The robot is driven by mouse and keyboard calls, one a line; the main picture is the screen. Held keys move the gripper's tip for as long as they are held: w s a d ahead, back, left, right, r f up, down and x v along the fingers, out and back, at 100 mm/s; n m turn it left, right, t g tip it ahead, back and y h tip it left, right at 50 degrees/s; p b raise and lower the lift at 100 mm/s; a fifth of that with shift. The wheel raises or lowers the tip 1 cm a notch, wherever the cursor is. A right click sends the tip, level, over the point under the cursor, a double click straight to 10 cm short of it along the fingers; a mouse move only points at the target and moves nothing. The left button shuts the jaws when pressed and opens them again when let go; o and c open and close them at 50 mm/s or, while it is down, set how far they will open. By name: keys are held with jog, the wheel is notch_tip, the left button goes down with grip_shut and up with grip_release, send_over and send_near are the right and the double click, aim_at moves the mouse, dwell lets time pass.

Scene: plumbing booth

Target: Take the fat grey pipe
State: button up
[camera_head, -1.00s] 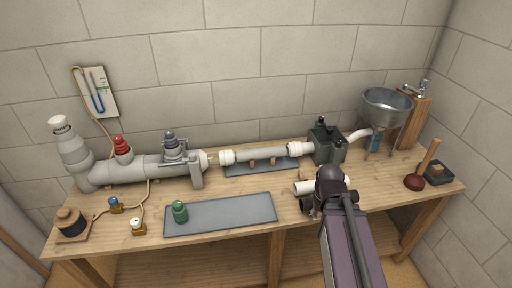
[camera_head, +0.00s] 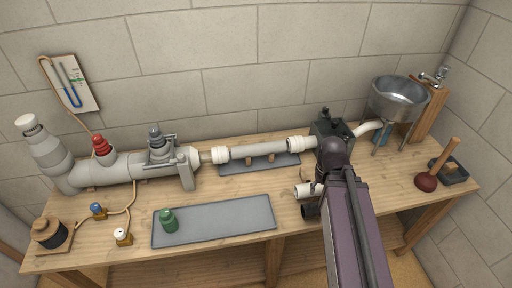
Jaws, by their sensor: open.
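A fat grey pipe (camera_head: 258,149) lies level between two white collars in the line at the back of the bench, above a dark grey tray (camera_head: 232,168) with small wooden supports. A thicker light grey pipe (camera_head: 115,168) with fittings runs at the left. A short whitish cylinder (camera_head: 301,190) shows beside my wrist; the arm partly hides it, and I cannot tell whether they touch. My gripper (camera_head: 308,209) is at the right front of the bench, apart from the grey pipe in the line. It is open; its fingertips are mostly hidden.
A dark box (camera_head: 330,127) stands behind my arm. A metal basin (camera_head: 398,98), a plunger (camera_head: 432,178) and a black tray (camera_head: 456,173) are at the right. Small valves and cord are front left.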

jog(key=shift+d, duration=0.2)
jog(key=o, duration=0.4)
jog(key=shift+w, duration=0.1)
jog(key=shift+o, duration=1)
jog(key=shift+w, duration=0.15)
jog(key=shift+w+a+r+n, duration=0.1)
jog(key=shift+w+a+n, duration=0.1)
jog(key=shift+w+n, duration=0.1)
jog(key=w+a+r+n+t+p, duration=0.1)
jog(key=w+a+n, duration=0.3)
jog(key=w+n, duration=0.15)
jog(key=w+a+r+n+p, duration=0.1)
jog(key=w+a+n, duration=0.3)
jog(key=w, duration=0.3)
jog(key=n+t+p, duration=0.1)
jog(key=n+p, duration=0.1)
jog(key=n, duration=0.9)
send_near(260, 145)
jog(key=shift+s+d+r+y, duration=0.25)
jog(key=shift+r+y, duration=0.05)
jog(key=shift+r, duration=0.15)
jog(key=shift+f, duration=0.1)
jog(key=f+b, duration=0.2)
jog(key=w+f+b, duration=0.1)
jog(key=f+b, duration=0.5)
jog(key=shift+w+a+f, duration=0.15)
jog(key=shift+w+a, duration=0.05)
jog(key=shift+w, duration=0.1)
